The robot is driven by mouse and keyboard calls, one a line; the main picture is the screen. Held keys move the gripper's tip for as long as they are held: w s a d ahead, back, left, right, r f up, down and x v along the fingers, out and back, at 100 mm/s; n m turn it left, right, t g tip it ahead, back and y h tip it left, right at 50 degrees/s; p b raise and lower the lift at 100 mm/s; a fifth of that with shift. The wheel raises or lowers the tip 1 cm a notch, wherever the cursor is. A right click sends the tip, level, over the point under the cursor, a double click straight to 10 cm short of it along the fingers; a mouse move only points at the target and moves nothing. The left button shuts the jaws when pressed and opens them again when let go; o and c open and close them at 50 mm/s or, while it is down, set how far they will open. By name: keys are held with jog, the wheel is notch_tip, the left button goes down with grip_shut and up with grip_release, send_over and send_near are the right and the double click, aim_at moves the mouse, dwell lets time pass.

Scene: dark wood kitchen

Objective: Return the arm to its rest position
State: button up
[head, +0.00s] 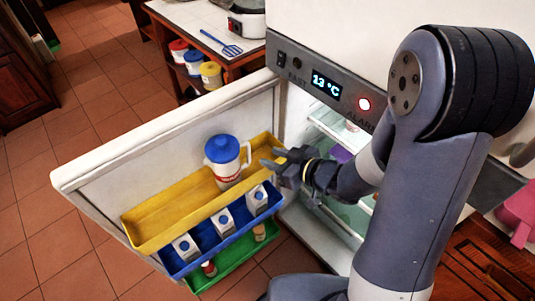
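My arm rises on the right of the head view and reaches left, in front of the open fridge. My gripper (270,158) is open, its two fingers spread and pointing left, with nothing seen between them. It is near the right end of the yellow door shelf (155,226). A white jug with a blue lid (228,172) stands upright on that shelf, left of the fingertips and apart from them. The fridge door (100,180) stands wide open. The fridge interior (340,215) is partly hidden behind my arm.
The blue door shelf (172,263) holds cartons (223,221); the green one (215,277) below holds small bottles. A table (205,22) with a blue spatula (222,43) stands behind. Tiled floor (60,110) at left is clear.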

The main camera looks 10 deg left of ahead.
aim_at(249, 149)
dwell(0.3)
jog(key=x, duration=1.1)
jog(key=shift+w+a+f, duration=0.15)
jog(key=shift+a+f, duration=0.05)
jog(key=shift+a, duration=0.1)
jog(key=shift+w+f, duration=0.1)
jog(key=shift+f, duration=0.1)
jog(key=shift+r, duration=0.15)
